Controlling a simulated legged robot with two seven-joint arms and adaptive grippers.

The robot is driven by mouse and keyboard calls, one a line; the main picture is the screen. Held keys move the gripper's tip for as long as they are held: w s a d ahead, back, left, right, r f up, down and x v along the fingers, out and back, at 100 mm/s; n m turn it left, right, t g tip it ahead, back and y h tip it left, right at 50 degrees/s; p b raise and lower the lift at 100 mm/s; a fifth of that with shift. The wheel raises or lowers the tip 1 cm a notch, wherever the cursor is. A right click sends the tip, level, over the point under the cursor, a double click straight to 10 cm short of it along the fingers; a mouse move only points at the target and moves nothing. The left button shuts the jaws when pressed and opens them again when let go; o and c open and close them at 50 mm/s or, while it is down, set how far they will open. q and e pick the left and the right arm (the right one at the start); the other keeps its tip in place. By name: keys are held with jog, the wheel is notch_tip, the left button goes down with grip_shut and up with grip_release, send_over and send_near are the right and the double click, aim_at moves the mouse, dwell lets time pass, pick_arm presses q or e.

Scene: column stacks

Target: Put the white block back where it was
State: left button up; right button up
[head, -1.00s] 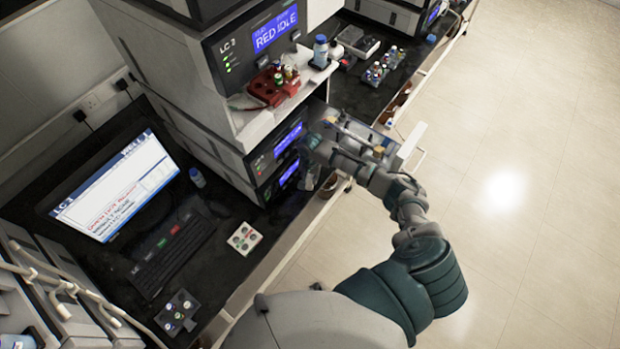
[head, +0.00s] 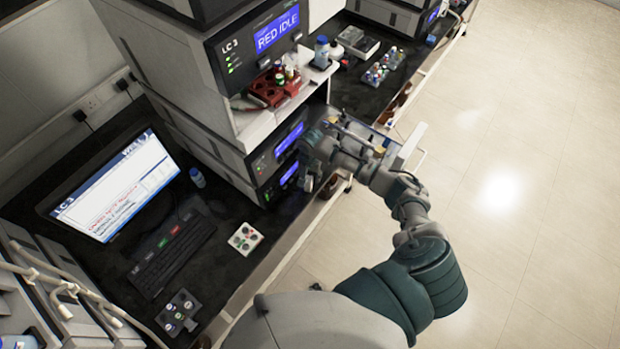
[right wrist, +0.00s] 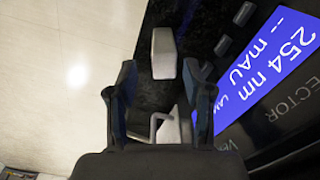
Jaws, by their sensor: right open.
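A white block (head: 245,238) with several round wells and coloured caps sits on the black bench beside the keyboard. My right gripper (head: 308,174) is at the lower front of the instrument stack, right of and apart from that block, and partly hidden by my wrist. In the right wrist view the right gripper (right wrist: 158,82) is open, its two dark fingers apart. A pale grey-white oblong piece (right wrist: 164,52) lies just beyond the fingertips, and a bent pale piece (right wrist: 168,126) shows between the fingers. I cannot tell what either is. My left gripper is not in view.
The instrument stack (head: 225,130) carries a red vial rack (head: 270,88) on a ledge. A monitor (head: 115,190), a keyboard (head: 172,255) and a dark block with vials (head: 178,312) share the bench. The floor at right is clear.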

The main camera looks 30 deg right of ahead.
notch_tip(320, 180, up, 9)
jog(key=shift+r, duration=0.2)
jog(key=shift+a, duration=0.1)
dwell(0.4)
